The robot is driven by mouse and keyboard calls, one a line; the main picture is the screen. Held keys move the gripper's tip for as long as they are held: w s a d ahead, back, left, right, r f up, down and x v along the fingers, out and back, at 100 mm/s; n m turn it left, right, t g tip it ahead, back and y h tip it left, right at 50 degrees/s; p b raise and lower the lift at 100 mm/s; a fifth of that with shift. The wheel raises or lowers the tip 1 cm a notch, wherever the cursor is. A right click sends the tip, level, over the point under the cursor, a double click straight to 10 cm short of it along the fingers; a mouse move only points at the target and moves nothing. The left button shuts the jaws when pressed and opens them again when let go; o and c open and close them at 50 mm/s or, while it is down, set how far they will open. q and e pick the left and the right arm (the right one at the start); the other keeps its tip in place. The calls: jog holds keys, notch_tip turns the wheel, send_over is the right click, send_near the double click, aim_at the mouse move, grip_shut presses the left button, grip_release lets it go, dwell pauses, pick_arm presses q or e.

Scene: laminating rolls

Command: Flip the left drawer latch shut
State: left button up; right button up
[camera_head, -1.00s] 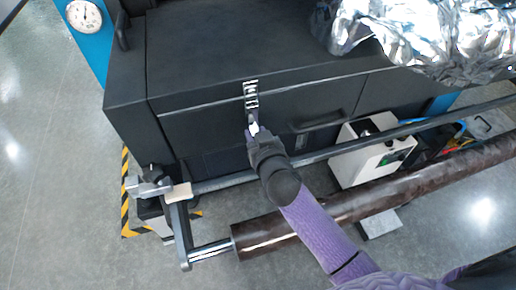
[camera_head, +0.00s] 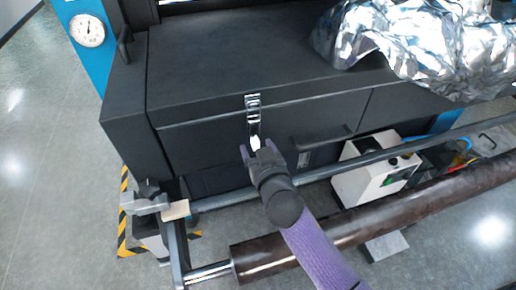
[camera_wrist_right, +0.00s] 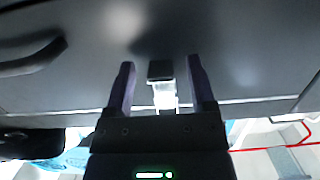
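The left drawer latch (camera_head: 253,104) is a bright metal piece across the seam at the top of the dark drawer front (camera_head: 208,143). Its lever hangs down below the seam, with a white lower end. My right gripper (camera_head: 259,149) is just below and in front of the latch, with its two fingers spread apart. In the right wrist view, a dark block and a bright latch part (camera_wrist_right: 164,95) show between the open fingers (camera_wrist_right: 162,84), with gaps at both sides. I cannot tell whether anything touches. My left gripper is not in view.
A dark drawer handle (camera_head: 322,138) is right of the latch. Crumpled silver foil (camera_head: 410,45) lies on the machine's top right. A brown roll (camera_head: 400,195) and a metal bar cross in front, near my right arm. A white box (camera_head: 375,178) stands below the handle.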

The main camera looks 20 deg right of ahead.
jog(key=s+r, duration=0.1)
jog(key=s, duration=0.9)
jog(key=shift+d+r, duration=0.15)
jog(key=shift+r, duration=0.15)
